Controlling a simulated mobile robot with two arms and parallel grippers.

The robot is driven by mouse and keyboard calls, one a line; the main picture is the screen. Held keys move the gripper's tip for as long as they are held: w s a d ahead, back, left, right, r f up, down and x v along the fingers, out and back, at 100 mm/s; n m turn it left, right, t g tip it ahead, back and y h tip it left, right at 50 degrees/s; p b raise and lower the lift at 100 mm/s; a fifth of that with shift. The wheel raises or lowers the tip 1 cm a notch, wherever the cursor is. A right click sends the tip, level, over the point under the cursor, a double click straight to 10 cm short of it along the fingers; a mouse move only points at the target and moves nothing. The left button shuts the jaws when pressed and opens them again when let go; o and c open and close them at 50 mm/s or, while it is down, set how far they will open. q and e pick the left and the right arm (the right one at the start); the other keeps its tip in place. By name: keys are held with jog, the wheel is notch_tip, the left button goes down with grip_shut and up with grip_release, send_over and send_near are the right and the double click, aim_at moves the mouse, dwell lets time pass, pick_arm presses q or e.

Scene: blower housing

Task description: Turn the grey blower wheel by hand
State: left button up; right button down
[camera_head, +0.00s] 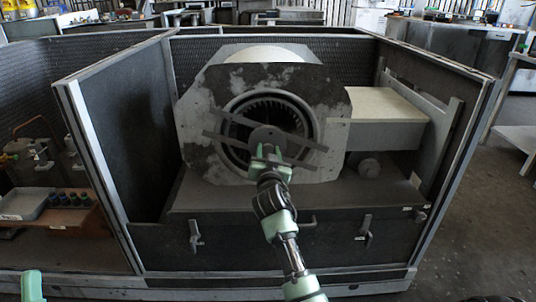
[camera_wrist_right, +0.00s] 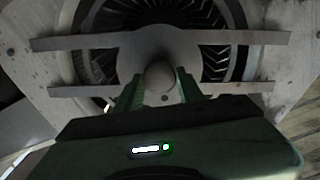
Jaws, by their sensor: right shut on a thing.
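The grey blower wheel (camera_head: 265,106) sits inside the round opening of the blower housing (camera_head: 196,142). Its dark vanes also show in the right wrist view (camera_wrist_right: 216,62). Two slanted flat bars cross the opening, above and below the hub disc (camera_head: 268,138). My right gripper (camera_head: 268,152) is at the hub. In the right wrist view its green fingers (camera_wrist_right: 160,88) stand on either side of a round shaft end (camera_wrist_right: 160,75) in the middle of the hub, shut on it. The fingertips are partly hidden behind the gripper body.
The blower stands in an open-fronted metal cabinet (camera_head: 104,190) with side walls. A pale box-like duct (camera_head: 378,105) is right of the housing. Latches (camera_head: 195,236) are on the lower front panel. A bay with a tray (camera_head: 24,205) is at left. Floor is clear at right.

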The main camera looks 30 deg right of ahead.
jog(key=shift+f+m, duration=0.15)
jog(key=shift+m, duration=1.15)
pick_arm(q)
jog(key=shift+s+r+t, duration=0.3)
jog(key=shift+s+r, duration=0.15)
jog(key=shift+r, duration=0.05)
pick_arm(e)
jog(key=shift+m, duration=0.5)
jog(key=c, duration=0.9)
grip_release()
pick_arm(q)
jog(key=shift+h, duration=0.3)
pick_arm(e)
jog(key=shift+s, duration=0.1)
